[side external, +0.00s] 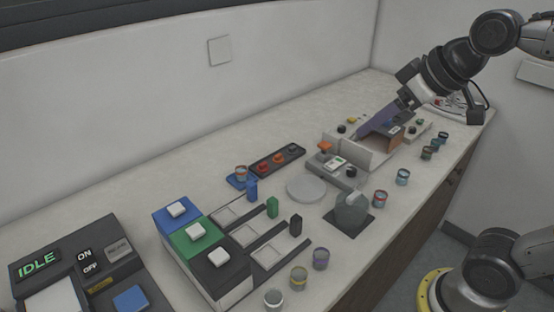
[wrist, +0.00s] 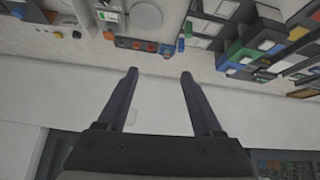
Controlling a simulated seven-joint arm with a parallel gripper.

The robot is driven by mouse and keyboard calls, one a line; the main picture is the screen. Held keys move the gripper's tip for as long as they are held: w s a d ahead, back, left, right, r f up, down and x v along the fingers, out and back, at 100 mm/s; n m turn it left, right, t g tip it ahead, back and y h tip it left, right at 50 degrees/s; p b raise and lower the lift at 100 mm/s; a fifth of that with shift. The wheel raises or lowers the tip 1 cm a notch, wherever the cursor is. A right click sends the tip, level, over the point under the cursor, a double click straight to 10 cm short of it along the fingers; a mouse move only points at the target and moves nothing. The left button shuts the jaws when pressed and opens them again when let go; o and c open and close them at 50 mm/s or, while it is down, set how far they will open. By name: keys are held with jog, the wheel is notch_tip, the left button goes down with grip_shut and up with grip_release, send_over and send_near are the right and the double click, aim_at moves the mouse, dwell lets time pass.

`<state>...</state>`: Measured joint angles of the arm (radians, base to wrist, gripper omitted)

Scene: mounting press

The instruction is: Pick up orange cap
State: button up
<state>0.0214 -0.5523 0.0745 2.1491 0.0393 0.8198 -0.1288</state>
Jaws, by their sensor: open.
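A dark strip tray (side external: 262,171) lies on the counter near the wall with small round orange and red pieces in it. An orange piece (side external: 265,167) sits toward its near end; I cannot tell for sure which piece is the orange cap. The tray also shows in the wrist view (wrist: 143,45), beyond my fingertips. Another orange part (side external: 324,146) tops a small white device. My gripper (wrist: 160,74) is open and empty, its two dark purple fingers apart. In the side view my gripper (side external: 365,134) is over the far right equipment, away from the tray.
A round pale disc (side external: 307,188) lies right of the tray. Blue, green and black button boxes (side external: 197,237) and a control panel (side external: 75,265) are at the left.

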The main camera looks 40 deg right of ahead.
jog(key=w+d, duration=0.2)
jog(key=w, duration=1.2)
jog(key=m+g, duration=0.1)
jog(key=g, duration=0.2)
send_over(279, 155)
jog(key=s, duration=0.3)
notch_tip(279, 155, down, 24)
jog(key=shift+s+a+r, duration=0.1)
jog(key=shift+w+x, duration=0.2)
jog(key=shift+x, duration=1.25)
jog(key=shift+w+x, duration=0.15)
jog(key=shift+x, duration=1.3)
jog(key=shift+r, duration=0.15)
grip_shut()
